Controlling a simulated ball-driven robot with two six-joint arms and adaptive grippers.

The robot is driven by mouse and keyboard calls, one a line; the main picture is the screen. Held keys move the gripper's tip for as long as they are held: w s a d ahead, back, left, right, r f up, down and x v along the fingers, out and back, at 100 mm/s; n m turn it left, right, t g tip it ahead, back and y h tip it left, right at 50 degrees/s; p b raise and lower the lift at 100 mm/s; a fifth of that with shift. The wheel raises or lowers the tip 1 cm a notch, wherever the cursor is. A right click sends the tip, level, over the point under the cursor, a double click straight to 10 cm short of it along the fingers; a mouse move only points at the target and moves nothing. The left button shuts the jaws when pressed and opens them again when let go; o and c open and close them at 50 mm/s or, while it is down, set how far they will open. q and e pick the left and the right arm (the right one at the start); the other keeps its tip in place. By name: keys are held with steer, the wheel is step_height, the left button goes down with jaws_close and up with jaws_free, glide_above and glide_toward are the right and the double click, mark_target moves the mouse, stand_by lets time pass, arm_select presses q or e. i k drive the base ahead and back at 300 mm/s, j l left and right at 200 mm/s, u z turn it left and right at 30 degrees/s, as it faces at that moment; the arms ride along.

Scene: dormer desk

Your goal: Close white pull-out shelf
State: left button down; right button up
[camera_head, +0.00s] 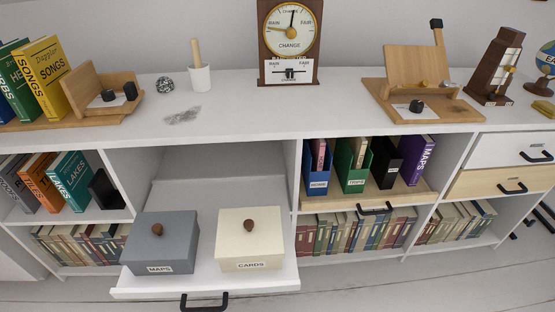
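The white pull-out shelf (206,281) is slid out toward me from the open bay in the lower middle-left of the desk. A black handle (204,302) is on its front edge. A grey box (165,243) labelled MAPS and a cream box (249,239) labelled CARDS stand on it side by side, each with a brown knob on its lid. Neither of my grippers shows in the head view.
A wooden pull-out shelf (366,198) with file holders lies to the right, with a black handle. Drawers (515,150) are at the far right. A barometer (289,43), white cup (200,78) and wooden stand (420,95) are on top. Floor in front looks clear.

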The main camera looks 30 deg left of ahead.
mark_target(208, 195)
steer(key=k+u, duration=0.15)
steer(key=u, duration=1.4)
steer(key=k+j, duration=0.15)
steer(key=j, duration=0.2)
steer(key=k+j, duration=0.15)
steer(key=j, duration=0.2)
